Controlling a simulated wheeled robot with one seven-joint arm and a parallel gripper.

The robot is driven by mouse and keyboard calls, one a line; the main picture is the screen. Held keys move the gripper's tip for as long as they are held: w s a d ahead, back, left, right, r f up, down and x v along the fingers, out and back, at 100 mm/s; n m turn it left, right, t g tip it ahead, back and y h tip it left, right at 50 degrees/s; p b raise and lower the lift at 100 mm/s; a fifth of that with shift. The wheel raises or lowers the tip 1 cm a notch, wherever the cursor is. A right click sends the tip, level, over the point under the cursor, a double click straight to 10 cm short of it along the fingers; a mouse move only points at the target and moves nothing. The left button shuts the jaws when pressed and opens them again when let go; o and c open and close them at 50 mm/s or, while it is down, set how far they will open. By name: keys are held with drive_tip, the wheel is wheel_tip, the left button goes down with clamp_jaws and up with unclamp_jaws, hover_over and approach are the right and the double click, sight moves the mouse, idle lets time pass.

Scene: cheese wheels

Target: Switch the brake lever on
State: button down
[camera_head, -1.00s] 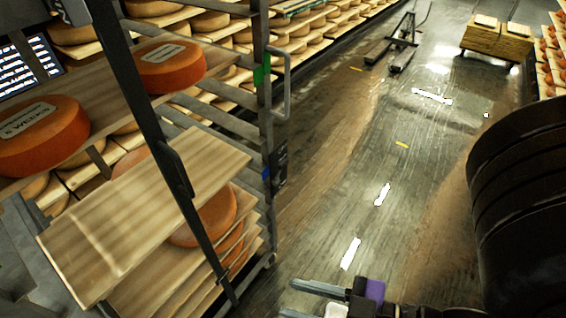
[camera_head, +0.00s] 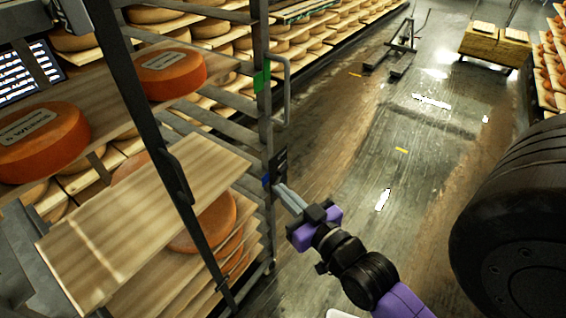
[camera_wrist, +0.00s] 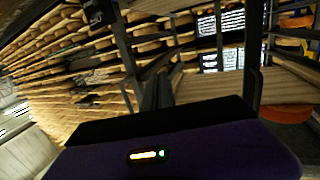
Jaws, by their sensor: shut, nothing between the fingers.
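A metal rack (camera_head: 262,45) on the left has a black fitting (camera_head: 280,164) with a small blue part (camera_head: 266,181) low on its right post. A green piece (camera_head: 261,78) sits higher on that post. Which part is the brake lever is not clear. My gripper (camera_head: 279,189) is shut and empty, with its long grey fingers pointing up and left. Their tips overlap the lower edge of the black fitting in the head view; contact cannot be told. In the wrist view, a dark fitting (camera_wrist: 100,12) shows at the top left.
The rack holds wooden boards (camera_head: 150,215) and orange cheese wheels (camera_head: 40,135); one board juts toward the front. A looped handle (camera_head: 286,90) sticks out from the post. The floor (camera_head: 350,130) to the right is mostly clear, with a pallet trolley (camera_head: 398,45) farther back.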

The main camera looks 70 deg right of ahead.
drive_tip(key=s+d+f+m+g, duration=0.15)
drive_tip(key=d+g, duration=0.25)
drive_tip(key=d, duration=2.1)
drive_tip(key=w+a+f+n+y, duration=0.1)
drive_tip(key=a+f+n+y, duration=0.4)
drive_tip(key=a+y, duration=0.1)
drive_tip(key=shift+w+y, duration=0.4)
drive_tip(key=shift+a+f, duration=0.1)
drive_tip(key=p, duration=0.1)
hover_over(279, 179)
drive_tip(key=s, duration=0.1)
drive_tip(key=f, duration=0.6)
drive_tip(key=shift+d, duration=0.35)
drive_tip(key=shift+s, duration=0.15)
